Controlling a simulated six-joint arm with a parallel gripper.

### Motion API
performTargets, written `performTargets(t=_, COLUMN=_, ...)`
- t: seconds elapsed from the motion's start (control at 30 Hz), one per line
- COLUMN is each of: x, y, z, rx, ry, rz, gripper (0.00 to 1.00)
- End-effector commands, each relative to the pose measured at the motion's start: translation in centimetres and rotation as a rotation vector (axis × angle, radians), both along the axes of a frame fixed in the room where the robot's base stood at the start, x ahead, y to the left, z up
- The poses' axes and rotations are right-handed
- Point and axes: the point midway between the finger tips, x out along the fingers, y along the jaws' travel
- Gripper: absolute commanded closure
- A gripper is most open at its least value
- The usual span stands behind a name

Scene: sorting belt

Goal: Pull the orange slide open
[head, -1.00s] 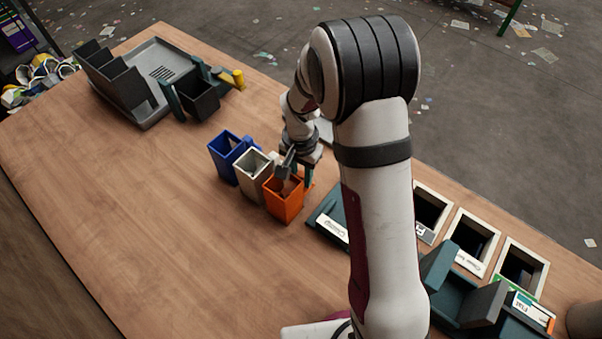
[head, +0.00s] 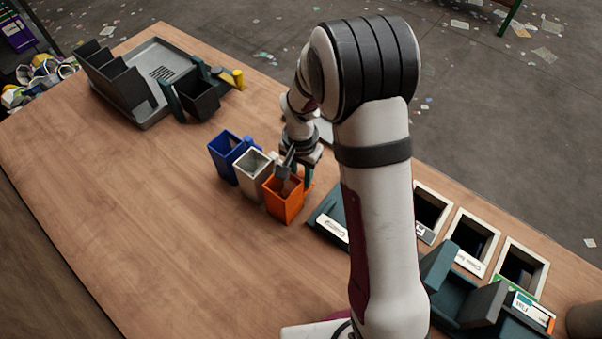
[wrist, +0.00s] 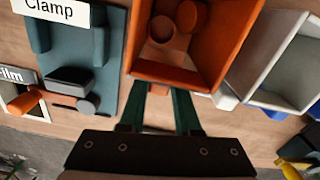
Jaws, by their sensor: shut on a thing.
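The orange slide (head: 283,207) is an open-topped orange box at the right end of a row of three boxes. In the wrist view its orange wall (wrist: 190,76) lies just beyond my fingertips, and round orange shapes show inside it. My gripper (wrist: 158,92) is shut on a small orange tab (wrist: 158,88) at the near side of this box; the fingers partly hide the tab. In the head view my gripper (head: 298,178) is at the box's far right side, partly hidden by my wrist.
A grey-white box (head: 251,180) and a blue box (head: 224,160) stand close beside the orange one. A teal panel labelled Clamp (wrist: 68,50) lies on its other side, with framed bins (head: 470,240) further right. The table left of the boxes is clear.

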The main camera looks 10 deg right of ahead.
Motion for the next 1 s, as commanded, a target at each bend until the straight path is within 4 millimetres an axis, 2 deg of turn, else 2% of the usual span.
performTargets(t=0.3, x=0.2, y=-0.1, z=0.1, rx=0.0, ry=-0.001, rz=-0.001, gripper=1.0)
performTargets(t=0.63, x=4.1, y=-4.0, z=0.1, rx=0.0, ry=-0.004, rz=-0.002, gripper=1.0)
performTargets(t=0.97, x=4.6, y=-4.6, z=0.1, rx=-0.003, ry=-0.008, rz=0.002, gripper=1.0)
performTargets(t=1.0, x=4.6, y=-4.6, z=0.1, rx=-0.003, ry=-0.008, rz=0.002, gripper=0.67)
